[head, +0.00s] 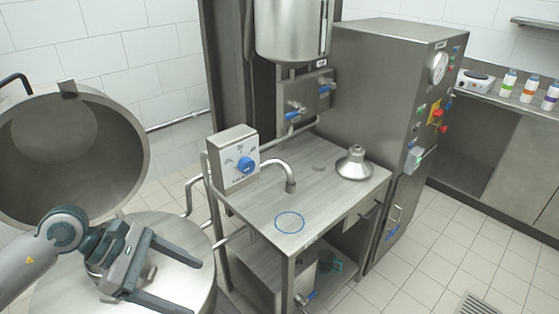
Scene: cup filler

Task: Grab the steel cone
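The steel cone (355,164) stands upright on the steel table (318,193), toward its back right, wide base down and narrow neck up. My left gripper (178,278) is at the lower left, in front of a large round steel vessel. Its two dark fingers are spread apart with nothing between them. It is well to the left of the cone and apart from it. My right gripper does not show in the head view.
A curved spout (290,178) and a control box with a blue knob (245,164) stand at the table's left side. A blue ring (290,222) marks the table's front. A tall steel cabinet (385,90) stands behind the cone. The open vessel lid (75,145) is at left.

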